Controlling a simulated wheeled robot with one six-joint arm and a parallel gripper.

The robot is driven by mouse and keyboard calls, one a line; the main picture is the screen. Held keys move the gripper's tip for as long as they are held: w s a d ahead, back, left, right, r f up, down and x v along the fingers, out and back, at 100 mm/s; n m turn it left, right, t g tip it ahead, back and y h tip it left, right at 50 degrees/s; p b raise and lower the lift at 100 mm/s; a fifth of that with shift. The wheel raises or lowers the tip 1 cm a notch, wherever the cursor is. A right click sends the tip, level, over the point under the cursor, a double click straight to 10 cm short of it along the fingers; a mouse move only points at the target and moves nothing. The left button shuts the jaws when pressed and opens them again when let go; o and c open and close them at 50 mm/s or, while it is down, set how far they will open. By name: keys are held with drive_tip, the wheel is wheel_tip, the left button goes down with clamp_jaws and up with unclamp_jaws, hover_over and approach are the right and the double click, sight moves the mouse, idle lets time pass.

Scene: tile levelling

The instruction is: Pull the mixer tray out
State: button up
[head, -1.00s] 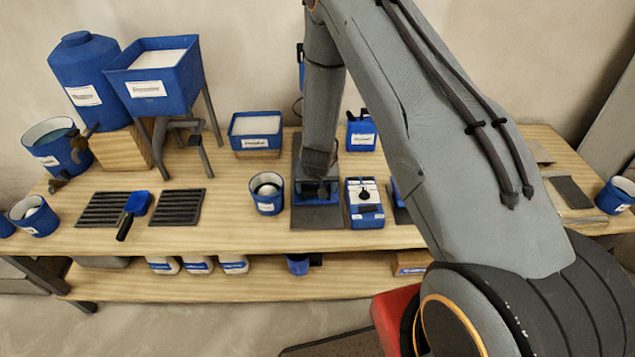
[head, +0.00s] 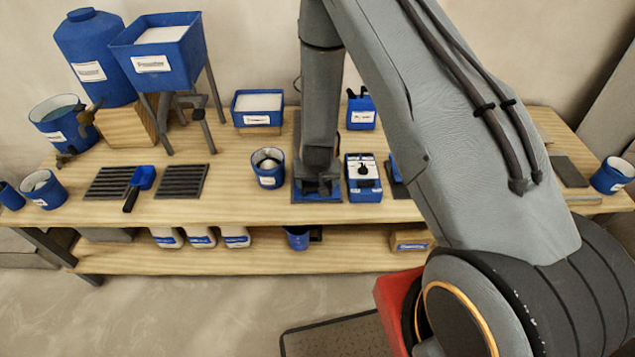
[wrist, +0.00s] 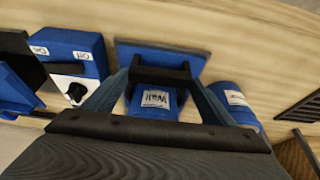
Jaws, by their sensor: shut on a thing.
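A flat blue piece, which I take to be the mixer tray, lies on the bench near its front edge (head: 303,197), mostly hidden by my arm. In the wrist view the blue plate (wrist: 140,50) shows beyond a dark crossbar. My gripper (wrist: 160,76) is shut on this dark bar, with a finger at each end. A blue part with a white label (wrist: 152,103) shows below the bar between the fingers; its text is hard to read. In the head view my gripper (head: 317,190) is over the tray.
A blue switch box (head: 363,185) marked On and Off stands close on the right. A blue cup (head: 269,168) stands close on the left. Two dark slotted racks (head: 181,181) and a blue scoop (head: 144,178) lie farther left. The bench's front strip (head: 230,212) is clear.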

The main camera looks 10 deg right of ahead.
drive_tip(key=o, duration=1.5)
drive_tip(key=shift+r, duration=0.15)
drive_tip(key=b+v, duration=0.1)
drive_tip(key=v, duration=0.6)
drive_tip(key=shift+r+b, duration=0.25)
drive_tip(key=shift+b, duration=0.05)
drive_tip(key=shift+s, duration=0.15)
drive_tip(key=s+d+r+n+g+b, duration=0.1)
drive_tip(key=s+d+r, duration=0.1)
drive_tip(key=s+r, duration=0.7)
drive_tip(key=s+d+r+n+g+b, duration=0.1)
drive_tip(key=s+d+r+g, duration=0.1)
drive_tip(key=s+r, duration=0.7)
wheel_tip(320, 180, up, 3)
drive_tip(key=shift+s+d+y, duration=0.2)
drive_tip(key=shift+d+y, duration=0.2)
